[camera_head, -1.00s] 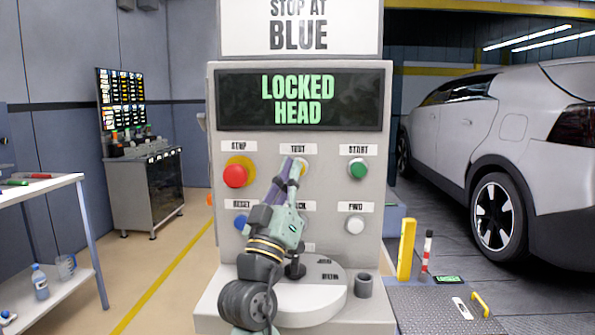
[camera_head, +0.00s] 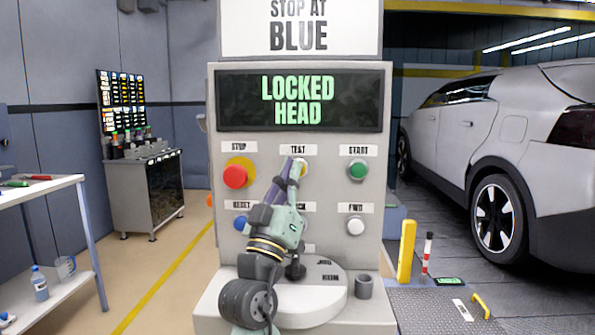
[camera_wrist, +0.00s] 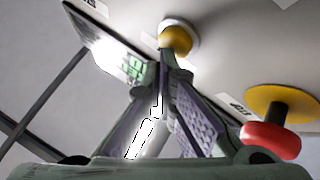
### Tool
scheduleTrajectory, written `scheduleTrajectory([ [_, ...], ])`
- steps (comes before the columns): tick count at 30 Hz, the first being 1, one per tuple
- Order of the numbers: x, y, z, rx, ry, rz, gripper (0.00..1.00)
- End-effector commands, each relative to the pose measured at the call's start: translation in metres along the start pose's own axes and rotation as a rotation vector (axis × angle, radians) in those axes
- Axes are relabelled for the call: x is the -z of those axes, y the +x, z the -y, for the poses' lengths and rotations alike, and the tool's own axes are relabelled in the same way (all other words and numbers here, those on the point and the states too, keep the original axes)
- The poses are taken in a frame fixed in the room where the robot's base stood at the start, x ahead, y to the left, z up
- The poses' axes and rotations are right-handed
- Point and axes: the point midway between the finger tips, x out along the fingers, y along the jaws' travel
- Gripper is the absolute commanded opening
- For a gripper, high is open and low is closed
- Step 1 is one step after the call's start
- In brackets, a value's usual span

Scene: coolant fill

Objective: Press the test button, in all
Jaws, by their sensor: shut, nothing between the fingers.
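The yellow test button (camera_wrist: 175,41) sits in a pale ring on the panel in the wrist view. In the head view the test button (camera_head: 304,169) is mostly hidden behind my fingers, under the TEST label (camera_head: 298,150). My gripper (camera_head: 295,166) is shut and empty, its tips over the test button. In the wrist view my gripper (camera_wrist: 163,70) has its tips just below the button. I cannot tell whether they touch it. The display (camera_head: 298,100) reads LOCKED HEAD in green.
The red stop button (camera_head: 235,176) is left of my fingers and the green start button (camera_head: 358,170) right. Below are a blue button (camera_head: 239,223) and a white button (camera_head: 355,226). My arm covers the lower middle of the panel. A round pale plate (camera_head: 318,300) lies beneath.

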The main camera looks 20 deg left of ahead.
Motion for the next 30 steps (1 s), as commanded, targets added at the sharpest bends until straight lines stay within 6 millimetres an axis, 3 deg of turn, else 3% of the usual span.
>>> scheduleTrajectory([
  [20, 0.009, -0.013, -0.009, 0.0, 0.0, 0.0, 0.0],
  [30, 0.026, -0.036, -0.026, 0.001, 0.002, 0.0, 0.0],
])
